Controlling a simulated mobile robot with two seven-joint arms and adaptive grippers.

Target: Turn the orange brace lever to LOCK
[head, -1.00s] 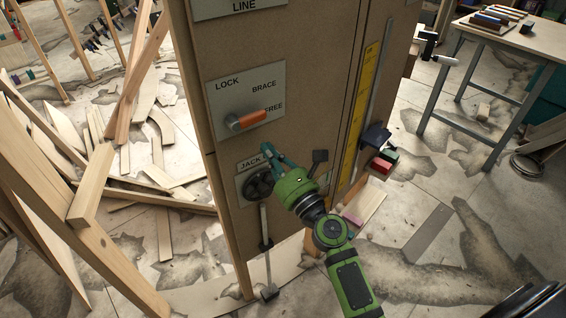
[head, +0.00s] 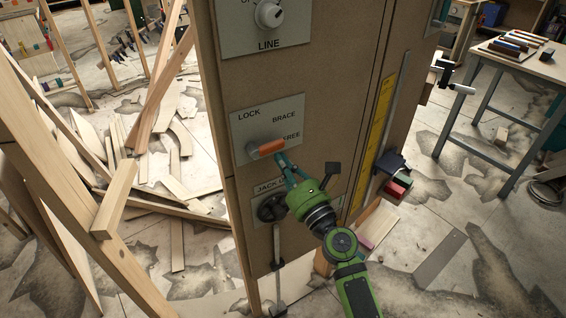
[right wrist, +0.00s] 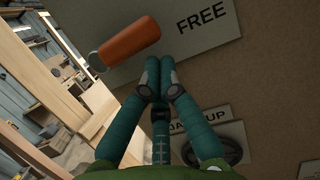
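The orange brace lever (head: 267,148) is on a light plate (head: 246,124) marked LOCK, BRACE and FREE, on the brown panel. Its handle points right from a grey pivot, toward FREE. My right gripper (head: 281,160) is just below and right of the handle's free end. In the right wrist view, the lever (right wrist: 130,43) lies ahead and left of the fingertips, with a small gap apparent. The right gripper's (right wrist: 160,72) fingertips are together with nothing seen between them. My left gripper is not in view.
Below the lever are a JACK plate and a dark round handwheel (head: 270,207). A grey knob (head: 269,14) marked LINE is above. A dark paddle (head: 333,169) juts out right of my gripper. Timber posts (head: 110,200) and scattered boards fill the left.

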